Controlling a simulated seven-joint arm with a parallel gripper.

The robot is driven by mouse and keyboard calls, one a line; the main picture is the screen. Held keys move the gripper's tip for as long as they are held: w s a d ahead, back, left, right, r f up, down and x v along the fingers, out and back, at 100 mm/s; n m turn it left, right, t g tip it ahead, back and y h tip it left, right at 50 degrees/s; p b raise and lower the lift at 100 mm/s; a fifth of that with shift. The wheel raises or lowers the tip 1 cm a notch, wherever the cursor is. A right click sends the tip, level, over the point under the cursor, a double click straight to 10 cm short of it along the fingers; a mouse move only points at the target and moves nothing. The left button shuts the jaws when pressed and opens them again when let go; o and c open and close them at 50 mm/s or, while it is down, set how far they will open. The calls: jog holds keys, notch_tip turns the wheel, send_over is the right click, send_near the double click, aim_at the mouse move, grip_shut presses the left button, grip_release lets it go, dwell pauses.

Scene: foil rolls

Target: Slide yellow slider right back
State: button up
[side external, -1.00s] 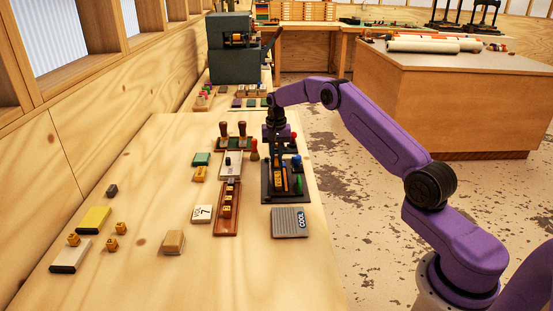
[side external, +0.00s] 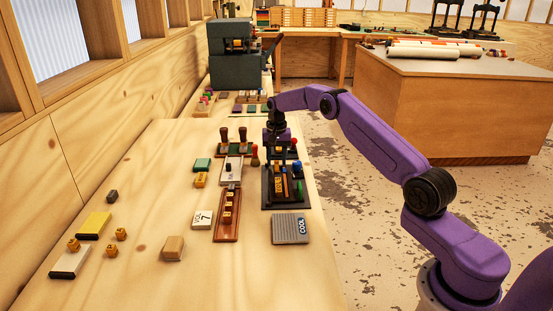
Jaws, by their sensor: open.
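A dark panel (side external: 266,203) lies near the right edge of the bench, with coloured knobs along its right side. A yellow piece (side external: 278,187), which looks like the yellow slider, stands in its middle part. My purple gripper (side external: 277,154) is over the far end of this panel, pointing down, and it is open. It hides part of the panel's far end. The view is too small to tell whether the fingers touch the slider.
Blue (side external: 297,167) and green (side external: 299,187) knobs stand close to the right of the yellow piece. A wooden rack (side external: 227,228) and a white slider plate (side external: 232,176) lie to the left. A grey block (side external: 290,229) sits in front.

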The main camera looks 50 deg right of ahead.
notch_tip(320, 180, up, 12)
dwell(0.5)
jog(key=shift+a, duration=0.1)
jog(key=s+a+r+n, duration=0.2)
jog(key=a, duration=0.5)
jog(key=s+a+r+n, duration=0.1)
jog(key=a+r+n, duration=0.15)
jog(key=a, duration=0.45)
jog(key=s+a+r+n, duration=0.2)
jog(key=s+a+n, duration=0.4)
jog(key=s+a, duration=0.65)
jog(key=s+a+n, duration=0.2)
jog(key=s+n, duration=0.2)
jog(key=s, duration=0.7)
jog(key=s+d+f+n, duration=0.2)
jog(key=s+n, duration=0.1)
jog(key=s, duration=0.8)
jog(key=s+d+f+n, duration=0.3)
jog(key=s+n, duration=0.1)
jog(key=s, duration=0.6)
jog(key=shift+s+d, duration=0.15)
jog(key=shift+s, duration=0.25)
